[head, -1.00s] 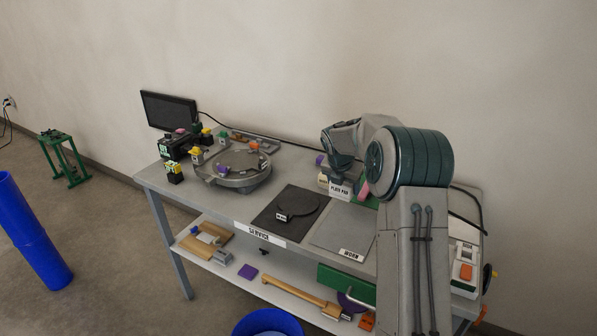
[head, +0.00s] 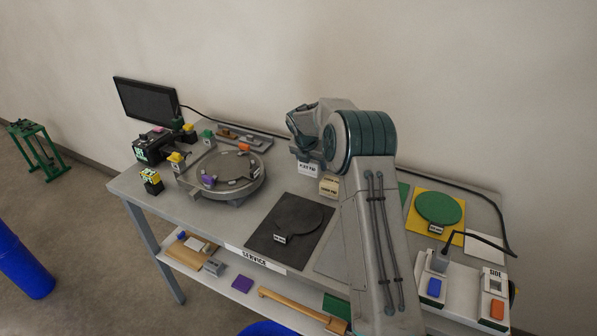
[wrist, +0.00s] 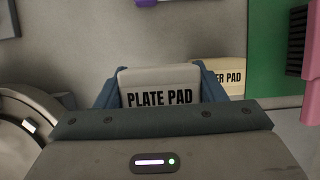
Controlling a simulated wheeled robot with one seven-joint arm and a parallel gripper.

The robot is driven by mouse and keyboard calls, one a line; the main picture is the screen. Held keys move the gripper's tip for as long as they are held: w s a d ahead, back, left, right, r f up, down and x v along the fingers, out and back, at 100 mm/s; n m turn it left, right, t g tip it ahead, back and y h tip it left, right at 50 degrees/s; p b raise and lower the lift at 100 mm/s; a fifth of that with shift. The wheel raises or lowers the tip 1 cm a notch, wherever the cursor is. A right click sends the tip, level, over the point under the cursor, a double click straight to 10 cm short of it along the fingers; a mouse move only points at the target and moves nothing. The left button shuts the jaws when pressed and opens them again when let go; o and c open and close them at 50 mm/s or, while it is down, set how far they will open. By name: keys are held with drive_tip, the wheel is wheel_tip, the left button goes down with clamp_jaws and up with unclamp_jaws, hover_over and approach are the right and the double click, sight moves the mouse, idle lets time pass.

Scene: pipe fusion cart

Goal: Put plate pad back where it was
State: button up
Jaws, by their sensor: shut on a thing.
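In the wrist view my gripper (wrist: 160,98) is shut on the plate pad (wrist: 160,82), a pale block with "PLATE PAD" in black on its face. One blue finger is on each side of it. In the head view the plate pad (head: 308,169) shows its white label below my wrist, above the back part of the table near the wall. My arm hides the fingers there. I cannot tell whether the pad touches the table. A cream block (wrist: 226,78), its label partly hidden and ending in "ER PAD", stands just right of it; it also shows in the head view (head: 329,187).
A round plate fixture (head: 228,172) stands left on the table (head: 130,190). A dark mat (head: 270,245) with a black disc lies in front. A green disc (head: 438,208) on a yellow mat and a switch box (head: 432,285) are at the right. A monitor (head: 147,102) stands back left.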

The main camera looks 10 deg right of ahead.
sight(301, 179)
drive_tip(key=w+a, duration=0.1)
drive_tip(key=a+f, duration=0.1)
drive_tip(key=w+a+f+p, duration=0.1)
drive_tip(key=shift+w+a+f, duration=0.2)
drive_tip(key=shift+w+a, duration=0.1)
drive_tip(key=shift+f+p, duration=0.65)
drive_tip(key=shift+f, duration=1.4)
drive_tip(key=o, duration=1)
drive_tip(key=shift+f, duration=0.15)
drive_tip(key=shift+c, duration=0.2)
